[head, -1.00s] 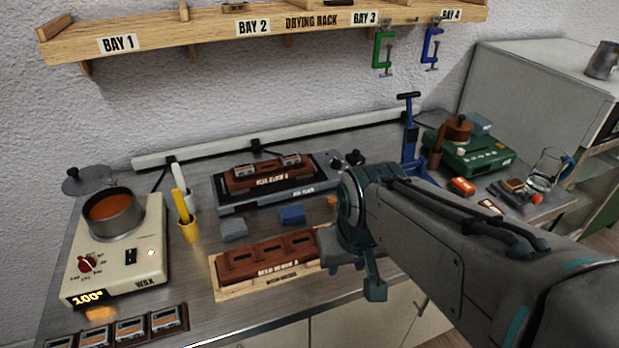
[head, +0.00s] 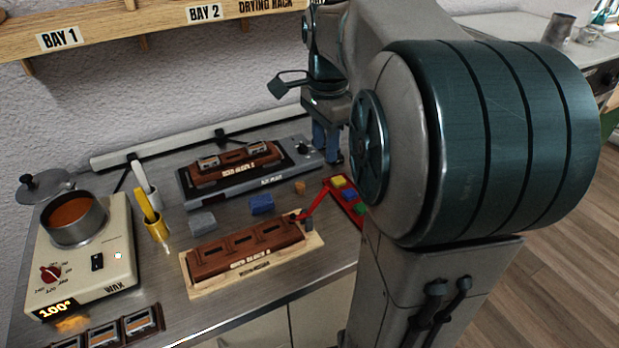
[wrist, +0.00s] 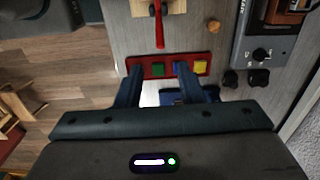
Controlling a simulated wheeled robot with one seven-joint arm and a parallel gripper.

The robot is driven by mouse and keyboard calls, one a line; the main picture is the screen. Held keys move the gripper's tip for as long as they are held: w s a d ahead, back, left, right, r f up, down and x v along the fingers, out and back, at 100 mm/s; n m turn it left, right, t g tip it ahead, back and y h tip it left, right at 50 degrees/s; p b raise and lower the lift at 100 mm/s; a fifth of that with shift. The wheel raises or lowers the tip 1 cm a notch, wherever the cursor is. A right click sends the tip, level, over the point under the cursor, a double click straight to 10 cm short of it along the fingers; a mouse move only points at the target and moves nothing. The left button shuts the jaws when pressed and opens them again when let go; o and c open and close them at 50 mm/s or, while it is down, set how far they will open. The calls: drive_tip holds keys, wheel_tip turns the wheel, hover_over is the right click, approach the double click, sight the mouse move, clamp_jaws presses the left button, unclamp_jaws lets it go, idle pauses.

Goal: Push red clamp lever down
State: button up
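The red clamp lever (head: 317,199) rises at a slant from the clamp at the right end of the wooden mould base (head: 196,288), which carries a brown mould block (head: 215,262). In the wrist view the lever (wrist: 159,28) is at the top centre, pointing toward a red tray. My gripper (wrist: 158,67) is open and empty, its two dark blue fingers apart at the tray, with the lever ahead of them and not touched. In the head view my arm partly hides the gripper.
The red tray (wrist: 214,67) holds green, blue and yellow blocks. A grey hot plate (head: 189,199) with a second mould stands behind the clamp. The drying rack (head: 120,27) hangs above.

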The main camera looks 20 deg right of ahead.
sight(323, 189)
wheel_tip(323, 189, down, 14)
drive_tip(key=shift+r+b, duration=0.15)
drive_tip(key=shift+b, duration=0.15)
clamp_jaws()
